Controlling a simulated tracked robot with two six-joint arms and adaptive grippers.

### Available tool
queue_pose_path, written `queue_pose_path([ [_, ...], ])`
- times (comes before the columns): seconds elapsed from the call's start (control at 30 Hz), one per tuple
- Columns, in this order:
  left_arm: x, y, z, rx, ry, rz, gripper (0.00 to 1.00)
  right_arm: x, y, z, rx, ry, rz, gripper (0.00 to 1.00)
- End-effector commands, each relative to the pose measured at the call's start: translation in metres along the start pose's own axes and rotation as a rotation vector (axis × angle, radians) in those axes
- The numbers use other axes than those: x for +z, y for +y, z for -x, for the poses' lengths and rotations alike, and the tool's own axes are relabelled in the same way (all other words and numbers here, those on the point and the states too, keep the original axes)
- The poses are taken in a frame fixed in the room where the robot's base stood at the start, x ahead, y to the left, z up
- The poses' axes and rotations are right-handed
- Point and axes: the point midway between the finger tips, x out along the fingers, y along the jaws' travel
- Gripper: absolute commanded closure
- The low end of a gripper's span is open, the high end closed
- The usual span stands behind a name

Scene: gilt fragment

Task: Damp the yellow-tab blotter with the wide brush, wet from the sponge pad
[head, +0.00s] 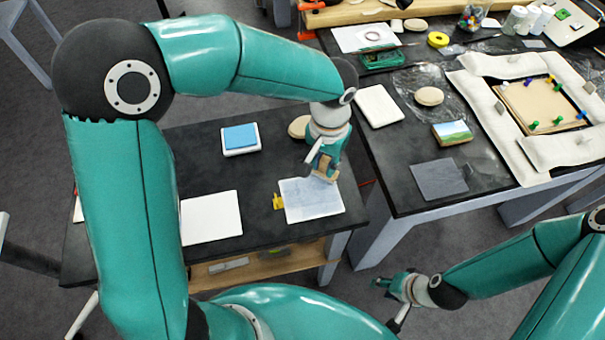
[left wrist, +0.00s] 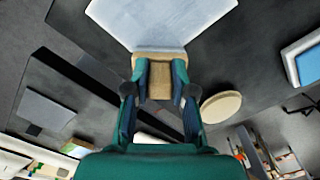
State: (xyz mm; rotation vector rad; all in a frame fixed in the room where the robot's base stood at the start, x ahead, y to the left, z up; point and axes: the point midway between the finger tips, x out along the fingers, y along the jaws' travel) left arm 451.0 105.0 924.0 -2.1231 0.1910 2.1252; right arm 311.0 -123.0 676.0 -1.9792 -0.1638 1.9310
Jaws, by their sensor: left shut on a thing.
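The yellow-tab blotter (head: 312,203) lies on the small dark table, a pale blue-white sheet with a yellow tab (head: 279,201) at its left edge. My left gripper (head: 325,172) is shut on the wide brush (head: 329,176), a tan block at the blotter's upper right edge. In the left wrist view the brush (left wrist: 160,68) sits between the fingers, its front edge at the blotter (left wrist: 160,20); I cannot tell whether they touch. The blue sponge pad (head: 240,137) lies in a white tray at the back. My right gripper (head: 391,283) hangs off the tables, its fingers too small to read.
A white sheet (head: 211,217) lies left of the blotter. A round tan disc (head: 299,127) lies behind my left gripper. The right table holds a grey square (head: 439,179), a small painting (head: 452,133) and a padded frame with pins (head: 543,105).

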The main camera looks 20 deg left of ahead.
Motion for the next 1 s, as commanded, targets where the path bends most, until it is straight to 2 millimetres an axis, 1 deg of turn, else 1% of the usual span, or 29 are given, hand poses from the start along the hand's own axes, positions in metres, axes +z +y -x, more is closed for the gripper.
queue_pose_path([
  [0.03, 0.0, 0.0, 0.012, 0.001, 0.004, 0.0, 1.0, 0.0, -0.003, 0.008, 0.0, 0.0, 0.0, 0.6],
  [0.07, -0.001, 0.001, 0.021, 0.002, 0.006, 0.001, 1.0, 0.0, -0.004, 0.01, 0.0, 0.0, 0.0, 0.6],
  [0.6, 0.0, 0.001, 0.068, 0.001, 0.001, 0.0, 1.0, 0.0, -0.016, 0.044, 0.0, 0.0, 0.0, 0.6],
  [0.8, 0.0, 0.001, 0.079, 0.001, 0.001, 0.0, 1.0, 0.0, -0.018, 0.051, 0.0, 0.0, 0.0, 0.6],
  [1.0, 0.0, 0.001, 0.078, 0.001, 0.001, -0.001, 1.0, 0.001, -0.018, 0.05, 0.0, 0.0, 0.0, 0.6],
])
